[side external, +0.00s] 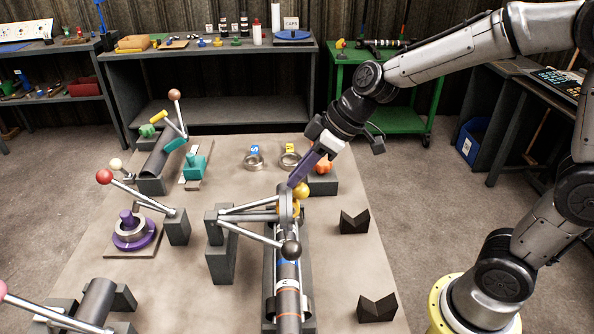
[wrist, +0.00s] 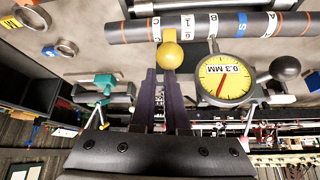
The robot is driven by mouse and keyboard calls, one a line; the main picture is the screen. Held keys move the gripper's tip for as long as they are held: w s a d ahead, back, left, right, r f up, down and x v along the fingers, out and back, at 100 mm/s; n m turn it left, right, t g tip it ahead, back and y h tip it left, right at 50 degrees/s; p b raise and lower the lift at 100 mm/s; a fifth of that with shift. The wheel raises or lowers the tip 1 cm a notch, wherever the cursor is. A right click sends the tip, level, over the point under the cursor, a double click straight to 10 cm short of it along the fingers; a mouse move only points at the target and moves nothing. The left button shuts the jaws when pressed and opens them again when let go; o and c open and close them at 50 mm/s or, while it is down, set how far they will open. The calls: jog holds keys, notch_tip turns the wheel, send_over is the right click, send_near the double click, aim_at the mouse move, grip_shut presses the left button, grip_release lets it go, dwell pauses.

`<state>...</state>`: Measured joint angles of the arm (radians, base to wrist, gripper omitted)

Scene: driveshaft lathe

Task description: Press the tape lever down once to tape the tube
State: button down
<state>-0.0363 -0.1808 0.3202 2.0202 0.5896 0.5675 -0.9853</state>
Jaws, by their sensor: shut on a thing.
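My gripper (side external: 293,184) has its purple fingers close together at the yellow ball (side external: 302,190), beside the dial gauge (wrist: 222,79). In the wrist view the fingertips (wrist: 161,72) reach the yellow ball (wrist: 170,55), which sits against the tube; the exact contact is partly hidden. The grey tube (side external: 288,270) lies along its stand, and its lettered bands show in the wrist view (wrist: 212,27). I cannot tell which lever is the tape lever. Candidates are the black-knobbed lever (side external: 291,249), red-knobbed lever (side external: 104,176) and brown-knobbed lever (side external: 175,95).
Two metal rings (side external: 254,161) lie behind my gripper. Dark V-blocks (side external: 354,222) stand to its right. A purple ring fixture (side external: 134,232) and a green clamp (side external: 193,167) stand to the left. The mat (side external: 345,275) is bare between the tube stand and V-blocks.

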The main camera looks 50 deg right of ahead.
jog(key=shift+s+d+f+g, duration=0.1)
jog(key=shift+s+f+g, duration=0.1)
jog(key=shift+s+f, duration=0.3)
jog(key=shift+s+d+f+g, duration=0.1)
jog(key=shift+s+f+g, duration=0.1)
jog(key=shift+f, duration=0.45)
jog(key=w+a+r, duration=0.2)
jog(key=w+r, duration=0.2)
jog(key=s+d+r, duration=0.5)
jog(key=s+r, duration=0.1)
jog(key=shift+s+d+t, duration=0.15)
jog(key=shift+d+t, duration=0.15)
jog(key=shift+t, duration=0.1)
jog(key=s+r+t+h, duration=0.1)
jog(key=s, duration=0.9)
jog(key=s+d+f+m+h, duration=0.2)
jog(key=s+d+f+m, duration=0.2)
jog(key=s+f+m, duration=0.1)
jog(key=shift+s+f+m+g+h, duration=0.2)
jog(key=shift+s+m+g+h, duration=0.2)
jog(key=shift+s+m, duration=0.7)
jog(key=shift+s, duration=0.15)
